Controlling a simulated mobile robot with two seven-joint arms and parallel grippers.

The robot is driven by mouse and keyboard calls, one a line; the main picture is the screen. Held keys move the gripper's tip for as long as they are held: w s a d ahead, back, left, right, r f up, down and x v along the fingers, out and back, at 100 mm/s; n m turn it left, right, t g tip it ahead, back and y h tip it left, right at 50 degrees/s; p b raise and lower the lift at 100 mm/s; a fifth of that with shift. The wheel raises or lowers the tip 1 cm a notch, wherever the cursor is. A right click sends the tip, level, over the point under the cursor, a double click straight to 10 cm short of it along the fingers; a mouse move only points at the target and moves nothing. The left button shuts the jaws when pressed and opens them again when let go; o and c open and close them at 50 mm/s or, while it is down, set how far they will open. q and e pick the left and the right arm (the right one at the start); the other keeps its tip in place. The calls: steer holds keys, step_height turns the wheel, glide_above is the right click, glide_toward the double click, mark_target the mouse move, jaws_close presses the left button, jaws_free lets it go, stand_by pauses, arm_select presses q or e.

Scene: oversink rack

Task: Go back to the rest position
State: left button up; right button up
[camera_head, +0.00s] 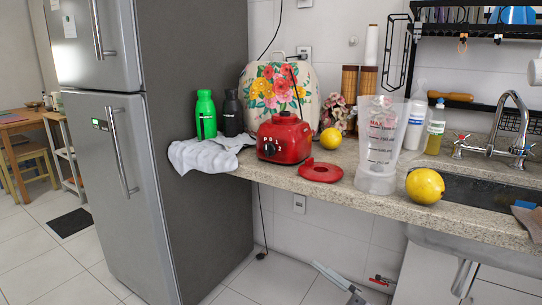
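I cannot make out either of my grippers in the head view. The task names no object. On the granite counter (450,168) stands a red blender base (284,138) with its jar off. A red lid (320,171) lies flat on the counter beside it. The clear blender jar (381,145) stands upright to the right of the lid. A yellow fruit (425,186) rests near the counter's front edge, and another yellow fruit (330,138) lies behind the lid.
A grey fridge (95,150) stands left. A green bottle (205,115), dark bottle (233,113) and white cloth (205,152) are at the counter's left end. The faucet (513,125) and sink (470,188) are right, under a black rack (470,30). A pale bar (332,274) shows low down.

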steer(key=s+d+f+m+t+h, duration=0.4)
steer(key=d+f+m+h, duration=0.5)
steer(key=f+m+h, duration=0.3)
steer(key=s+d+f+m+g+h, duration=0.1)
steer(key=s+d+f+m+g, duration=0.15)
steer(key=s+f, duration=0.35)
steer(key=s+d+f+m+g+h, duration=0.1)
steer(key=s+f+m+g, duration=0.15)
steer(key=s+f, duration=0.3)
step_height(320, 180, up, 9)
steer(key=s+d+g+p, duration=0.1)
steer(key=p, duration=1.2)
steer(key=shift+s+d+n+h, duration=0.2)
steer(key=shift+s+n+h, duration=0.1)
steer(key=shift+h, duration=0.1)
steer(key=shift+r, duration=0.1)
